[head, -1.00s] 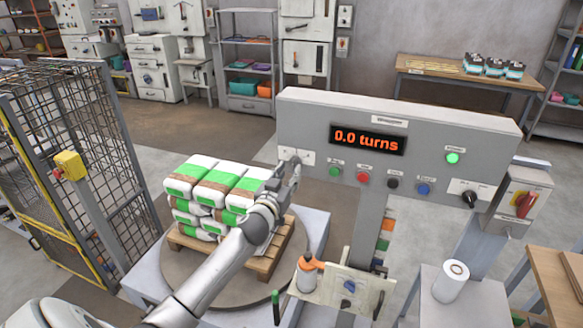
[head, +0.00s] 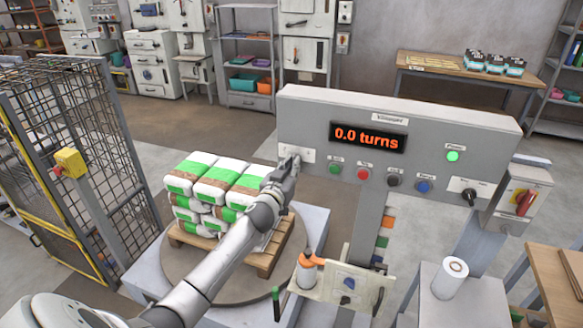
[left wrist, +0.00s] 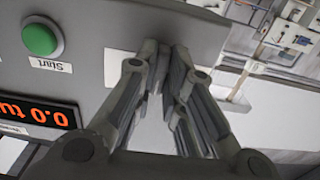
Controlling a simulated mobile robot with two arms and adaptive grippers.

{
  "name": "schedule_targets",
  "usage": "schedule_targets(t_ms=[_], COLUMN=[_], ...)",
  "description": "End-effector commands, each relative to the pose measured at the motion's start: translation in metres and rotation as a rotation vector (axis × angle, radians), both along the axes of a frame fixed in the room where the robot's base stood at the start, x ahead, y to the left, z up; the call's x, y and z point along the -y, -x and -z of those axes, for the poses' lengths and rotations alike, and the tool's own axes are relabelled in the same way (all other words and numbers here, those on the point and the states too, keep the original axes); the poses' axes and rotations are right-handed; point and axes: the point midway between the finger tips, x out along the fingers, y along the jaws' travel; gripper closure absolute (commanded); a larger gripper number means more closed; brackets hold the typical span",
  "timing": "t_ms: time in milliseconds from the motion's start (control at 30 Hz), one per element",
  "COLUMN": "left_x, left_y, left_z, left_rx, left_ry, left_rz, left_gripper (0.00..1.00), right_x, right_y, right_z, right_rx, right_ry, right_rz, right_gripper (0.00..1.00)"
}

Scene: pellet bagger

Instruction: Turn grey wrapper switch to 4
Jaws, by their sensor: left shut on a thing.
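The grey wrapper panel (head: 420,125) stands in the middle of the head view, its red display (head: 368,137) reading "0.0 turns". A white switch plate (head: 307,154) is at the panel's left end. My left gripper (head: 292,160) is at this plate, its fingers shut on the switch knob, which they hide. In the left wrist view the fingertips (left wrist: 170,55) come together at the panel face, beside the green Start button (left wrist: 40,39). The knob's setting and the numbers around it cannot be read. My right gripper is not in view.
Green, red, dark and blue buttons (head: 423,187) run along the panel, with a black rotary knob (head: 469,195) at its right. Stacked white-green bags (head: 212,190) stand on a pallet (head: 268,258) below my left arm. A mesh fence (head: 95,150) is at left.

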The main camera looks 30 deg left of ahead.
Motion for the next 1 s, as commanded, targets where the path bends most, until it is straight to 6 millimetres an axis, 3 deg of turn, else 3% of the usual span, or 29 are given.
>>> schedule_targets(t_ms=[467,1000], left_x=[-0.0003,-0.0011], left_y=[0.0002,0.0004], left_z=[0.0002,-0.0002], left_rx=[-0.027,-0.135], left_ry=[-0.111,-0.562], left_rz=[0.0,0.0], left_gripper=[1.0,1.0], right_x=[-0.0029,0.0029], right_y=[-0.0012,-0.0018], right_z=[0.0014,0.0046], right_rx=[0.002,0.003], right_ry=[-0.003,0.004], right_rz=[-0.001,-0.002], right_gripper=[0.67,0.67])
